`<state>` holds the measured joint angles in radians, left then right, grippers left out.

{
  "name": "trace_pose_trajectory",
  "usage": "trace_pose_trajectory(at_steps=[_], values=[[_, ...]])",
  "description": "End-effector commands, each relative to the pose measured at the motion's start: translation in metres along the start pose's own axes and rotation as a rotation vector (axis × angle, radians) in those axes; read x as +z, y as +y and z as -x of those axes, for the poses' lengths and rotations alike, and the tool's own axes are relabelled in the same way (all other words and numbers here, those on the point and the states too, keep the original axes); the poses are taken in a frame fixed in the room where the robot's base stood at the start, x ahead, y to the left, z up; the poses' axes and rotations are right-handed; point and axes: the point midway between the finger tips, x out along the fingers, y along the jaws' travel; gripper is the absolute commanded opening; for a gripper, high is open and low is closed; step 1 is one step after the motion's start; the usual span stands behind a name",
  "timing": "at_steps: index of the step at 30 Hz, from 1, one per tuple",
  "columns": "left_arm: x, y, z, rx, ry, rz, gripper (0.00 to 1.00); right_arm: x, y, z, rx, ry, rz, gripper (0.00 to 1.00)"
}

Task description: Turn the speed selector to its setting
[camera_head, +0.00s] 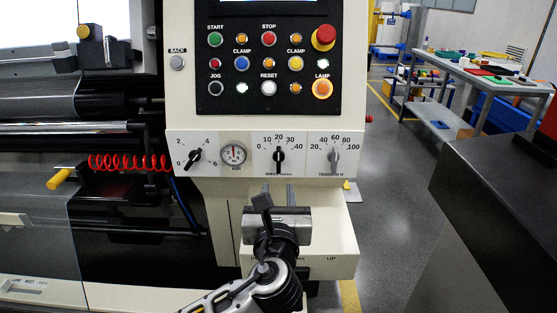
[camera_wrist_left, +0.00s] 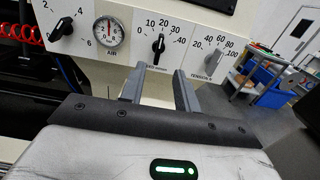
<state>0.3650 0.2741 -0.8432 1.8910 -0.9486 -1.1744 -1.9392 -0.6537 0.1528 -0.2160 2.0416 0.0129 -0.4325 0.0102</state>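The speed selector (camera_head: 279,157) is a black knob on the white dial strip, under a scale from 0 to 40. Its handle stands about upright, towards the 20. In the left wrist view the speed selector (camera_wrist_left: 158,44) shows just beyond my fingertips, roughly centred between them. My left gripper (camera_head: 277,188) is below the knob in the head view. In the left wrist view the left gripper (camera_wrist_left: 159,76) has its two fingers apart, with nothing between them. The fingers appear apart from the knob. My right gripper is not in view.
A black 0-to-6 knob (camera_head: 195,155) and an air gauge (camera_head: 232,153) sit left of the selector; a grey tension knob (camera_head: 334,157) sits right. Above is a button panel (camera_head: 268,65). A cream ledge (camera_head: 338,225) juts out below the strip.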

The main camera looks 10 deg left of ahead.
Motion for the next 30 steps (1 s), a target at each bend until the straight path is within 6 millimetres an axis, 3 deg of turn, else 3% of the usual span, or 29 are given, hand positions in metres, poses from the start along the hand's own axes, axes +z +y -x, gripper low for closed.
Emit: trace_pose_trajectory(at_steps=[9,15,21,30], values=[[0.001,0.000,-0.072,0.002,0.000,0.001,0.32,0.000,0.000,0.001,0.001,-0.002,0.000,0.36],[0.000,0.000,-0.106,0.000,0.002,0.003,0.32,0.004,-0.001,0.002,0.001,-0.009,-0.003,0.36],[-0.001,0.000,-0.122,-0.001,0.003,0.003,0.32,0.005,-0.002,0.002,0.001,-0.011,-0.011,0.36],[-0.001,-0.001,-0.124,-0.002,0.003,0.005,0.32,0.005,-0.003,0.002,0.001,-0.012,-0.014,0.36]])
